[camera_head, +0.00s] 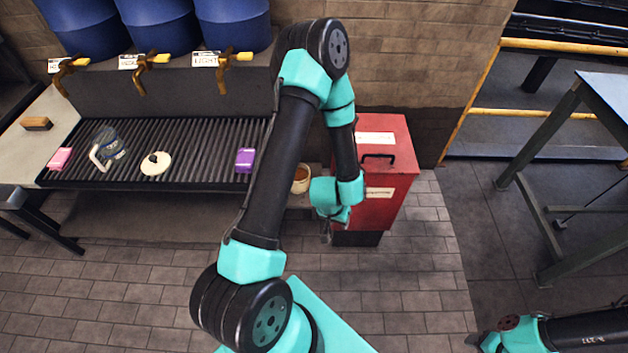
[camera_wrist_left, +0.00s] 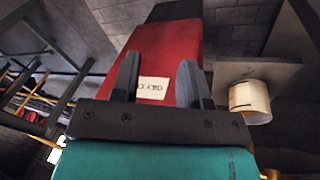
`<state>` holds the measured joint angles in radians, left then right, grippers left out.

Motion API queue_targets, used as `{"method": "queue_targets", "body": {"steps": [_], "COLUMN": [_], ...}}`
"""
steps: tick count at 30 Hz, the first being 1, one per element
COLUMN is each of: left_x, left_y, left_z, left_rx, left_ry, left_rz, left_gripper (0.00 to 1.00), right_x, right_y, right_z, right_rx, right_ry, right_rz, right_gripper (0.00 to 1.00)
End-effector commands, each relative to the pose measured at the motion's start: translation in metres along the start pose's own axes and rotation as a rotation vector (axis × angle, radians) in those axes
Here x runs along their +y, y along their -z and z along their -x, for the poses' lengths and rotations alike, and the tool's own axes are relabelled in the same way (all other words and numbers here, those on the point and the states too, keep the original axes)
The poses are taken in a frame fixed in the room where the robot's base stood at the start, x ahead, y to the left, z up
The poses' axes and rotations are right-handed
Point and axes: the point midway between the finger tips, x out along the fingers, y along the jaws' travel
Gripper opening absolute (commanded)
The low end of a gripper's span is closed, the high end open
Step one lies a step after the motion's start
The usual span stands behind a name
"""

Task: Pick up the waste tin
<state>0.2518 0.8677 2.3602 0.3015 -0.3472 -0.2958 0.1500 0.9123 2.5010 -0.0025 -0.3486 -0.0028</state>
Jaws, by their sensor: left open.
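A red box-shaped bin (camera_head: 394,157) with a dark handle on its lid and pale labels stands on the floor against the wall. A small cream tin (camera_head: 301,180) with brownish contents or inside sits just left of it, partly hidden by my left arm. My left gripper (camera_head: 328,232) hangs in front of the red bin. In the left wrist view, the open, empty fingers (camera_wrist_left: 157,65) point toward the red bin (camera_wrist_left: 168,48) and its label, with the cream tin (camera_wrist_left: 250,101) to the right on a grey ledge. My right gripper (camera_head: 482,342) is at the lower right edge, its fingers unclear.
A slatted bench (camera_head: 205,165) at left carries a pink block (camera_head: 60,158), a purple box (camera_head: 245,160), a white lid (camera_head: 156,163) and a blue-grey item. Blue drums (camera_head: 160,25) with taps stand behind it. A metal table (camera_head: 605,95) is at right. The brick floor in front is clear.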

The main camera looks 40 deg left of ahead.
Motion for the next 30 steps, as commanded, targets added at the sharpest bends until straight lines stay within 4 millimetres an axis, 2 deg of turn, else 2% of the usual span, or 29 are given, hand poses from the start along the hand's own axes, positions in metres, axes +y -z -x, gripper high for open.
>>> {"method": "queue_targets", "body": {"steps": [8,15,21,25,30], "left_x": [-0.051,-0.120,-0.170,-0.184,-0.186], "left_y": [0.048,0.101,0.134,0.144,0.145], "left_z": [0.009,0.032,0.057,0.064,0.066], "left_rx": [0.114,0.221,0.277,0.290,0.290], "left_ry": [0.110,0.247,0.330,0.351,0.355], "left_rz": [0.107,0.254,0.365,0.396,0.400], "left_gripper": [0.41,0.41,0.41,0.41,0.41], "right_x": [0.000,0.000,0.000,0.000,0.000], "right_y": [0.000,0.000,0.000,0.000,0.000], "right_z": [0.000,0.000,0.000,0.000,0.000], "right_rx": [0.000,0.000,0.000,0.000,0.000], "right_ry": [0.000,0.000,0.000,0.000,0.000], "right_rz": [0.000,0.000,0.000,0.000,0.000], "right_gripper": [0.43,0.43,0.43,0.43,0.43]}}
